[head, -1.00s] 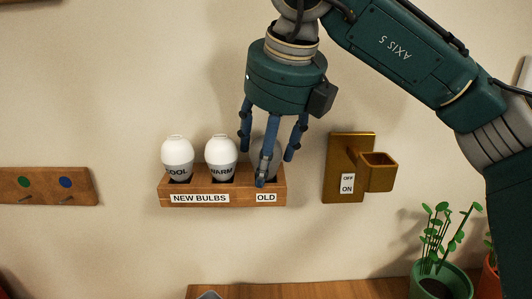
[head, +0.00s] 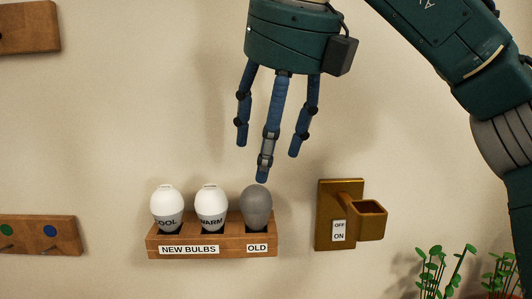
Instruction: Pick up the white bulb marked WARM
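The white bulb marked WARM (head: 211,207) stands upright in the middle slot of a wooden rack (head: 210,237) on the wall, above the label NEW BULBS. A white bulb marked COOL (head: 167,208) stands in the slot to its left. A grey bulb (head: 257,208) stands in the right slot, above the label OLD. My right gripper (head: 270,155) is open and empty, its three blue fingers pointing down above the grey bulb, up and to the right of the WARM bulb. My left gripper is not in view.
A brass wall fixture (head: 340,215) with a square cup and an OFF/ON label is right of the rack. A wooden peg board (head: 38,234) with coloured dots is at the left. Green plants (head: 440,272) stand at the lower right. The wall above the white bulbs is clear.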

